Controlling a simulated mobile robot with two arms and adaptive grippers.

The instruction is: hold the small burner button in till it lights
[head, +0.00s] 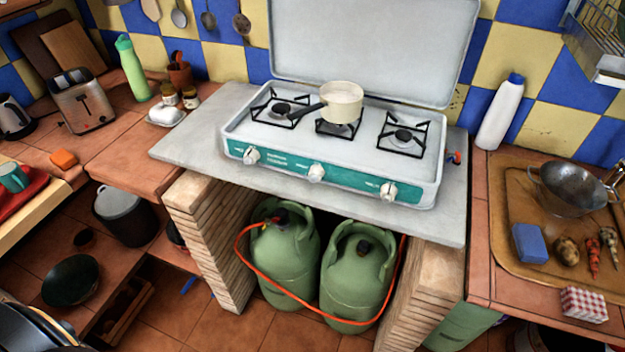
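A white camping stove (235,128) with a raised lid stands on a grey slab. Its teal front strip carries three white knobs: a left knob (251,156), a middle knob (316,172) and a right knob (388,191). Three burners lie behind them: the left burner (281,108), the middle burner (338,129) and the right burner (403,137). A cream saucepan (343,101) stands on the middle burner, its dark handle pointing left. I see no flame on the burners. I cannot tell a separate small button apart from the knobs. Neither gripper is in view.
Two green gas bottles (284,260) with an orange hose (275,285) stand under the grey slab (195,132). A white bottle (501,112) stands right of the stove. A toaster (84,103) stands at left. The slab in front of the stove is clear.

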